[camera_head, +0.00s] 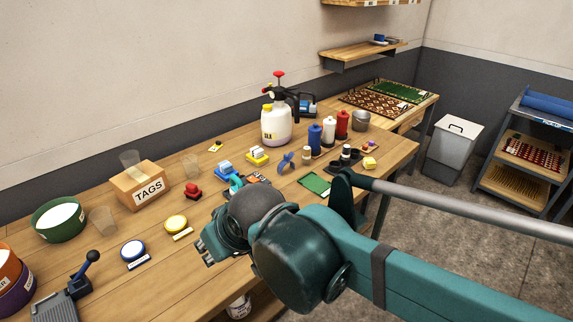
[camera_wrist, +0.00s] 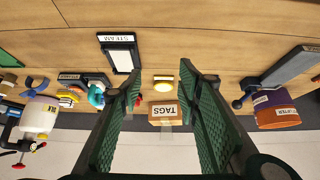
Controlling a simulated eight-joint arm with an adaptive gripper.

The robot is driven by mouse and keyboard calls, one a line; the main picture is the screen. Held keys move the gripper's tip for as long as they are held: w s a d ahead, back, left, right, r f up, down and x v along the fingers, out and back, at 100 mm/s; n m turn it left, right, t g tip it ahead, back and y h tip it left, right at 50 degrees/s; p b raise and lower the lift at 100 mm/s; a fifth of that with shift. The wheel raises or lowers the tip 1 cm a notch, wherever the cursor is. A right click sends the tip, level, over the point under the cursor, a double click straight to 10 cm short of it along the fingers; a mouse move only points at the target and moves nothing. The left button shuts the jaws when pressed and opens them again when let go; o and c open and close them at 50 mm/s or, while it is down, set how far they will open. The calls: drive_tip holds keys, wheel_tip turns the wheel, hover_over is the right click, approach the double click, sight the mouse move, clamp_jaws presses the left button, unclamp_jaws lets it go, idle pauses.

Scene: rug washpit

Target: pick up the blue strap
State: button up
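A small blue curved piece that looks like the blue strap (camera_head: 286,162) lies on the wooden bench in the head view, in front of the white sprayer and left of the blue bottle. It also shows at the left side of the wrist view (camera_wrist: 38,88). My gripper (camera_wrist: 160,78) is open and empty, its two green ridged fingers well apart. In the head view the arm's end hangs over the front of the bench, to the left of and nearer than the strap. The fingers are mostly hidden there.
A TAGS box (camera_head: 140,187) stands left of the strap. The white sprayer (camera_head: 277,125), a blue bottle (camera_head: 314,138) and a red bottle (camera_head: 342,124) stand near the strap. A STEAM panel (camera_wrist: 121,54) lies on the bench. A green bowl (camera_head: 60,221) is far left.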

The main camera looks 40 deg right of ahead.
idle(0.3)
drive_tip(key=w+d+r+n+g+h+p, duration=0.1)
drive_tip(key=w+d+r+n+g+p, duration=0.2)
drive_tip(key=w+d, duration=0.55)
drive_tip(key=w+d+r+n+h+p, duration=0.2)
drive_tip(key=w+d+r+n+p, duration=0.3)
drive_tip(key=w+d, duration=0.35)
drive_tip(key=w+d+f+n+g+p, duration=0.1)
drive_tip(key=w+d+f+n+p, duration=0.2)
drive_tip(key=d, duration=0.5)
drive_tip(key=w+d+f+n+g+h+p, duration=0.1)
drive_tip(key=w+d+f+n+g+p, duration=0.1)
drive_tip(key=d, duration=0.7)
drive_tip(key=w+d+f+n+g+p, duration=0.1)
drive_tip(key=w+d+f+n+p, duration=0.2)
drive_tip(key=d+f, duration=0.3)
drive_tip(key=shift+w+d+n+g+h+p, duration=0.2)
drive_tip(key=shift+d+n+p, duration=0.1)
drive_tip(key=shift+d, duration=0.4)
drive_tip(key=shift+w+d+n+g+h+p, duration=0.1)
drive_tip(key=shift+w+d+n+p, duration=0.15)
drive_tip(key=shift+d, duration=0.45)
